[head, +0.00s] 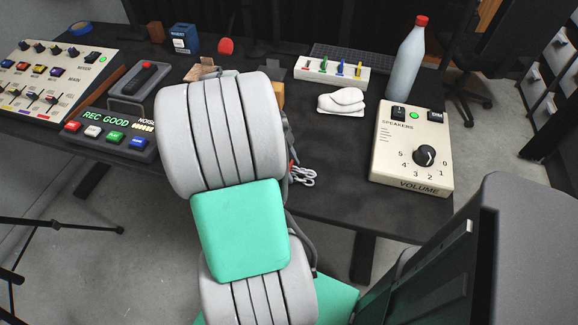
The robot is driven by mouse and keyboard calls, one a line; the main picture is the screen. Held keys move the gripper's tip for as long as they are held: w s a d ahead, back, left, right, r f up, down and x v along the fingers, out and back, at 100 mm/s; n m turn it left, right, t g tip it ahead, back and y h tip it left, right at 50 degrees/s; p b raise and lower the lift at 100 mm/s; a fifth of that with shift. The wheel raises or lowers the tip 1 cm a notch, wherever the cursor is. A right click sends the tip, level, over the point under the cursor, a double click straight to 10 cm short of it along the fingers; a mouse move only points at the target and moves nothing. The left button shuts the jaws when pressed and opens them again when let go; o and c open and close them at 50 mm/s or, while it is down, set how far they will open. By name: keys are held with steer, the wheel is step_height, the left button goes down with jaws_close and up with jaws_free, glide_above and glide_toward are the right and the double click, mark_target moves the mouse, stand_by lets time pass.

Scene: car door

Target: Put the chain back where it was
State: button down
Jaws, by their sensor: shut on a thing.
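A silvery chain (304,176) shows as a small bunch of pale links just right of my arm, near the front edge of the dark table (350,185). A small red bit shows at its left end. My gripper (291,165) is mostly hidden behind my grey arm links; only a dark sliver shows along their right side. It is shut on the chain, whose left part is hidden. I cannot tell whether the visible links touch the tabletop or hang just above it.
A volume box (413,145) and a bottle (409,57) stand at right. Control panels (109,134) fill the left. Table between chain and volume box is clear.

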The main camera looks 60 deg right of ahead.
steer(key=shift+f, duration=0.15)
steer(key=c, duration=0.8)
jaws_free()
steer(key=shift+o, duration=0.2)
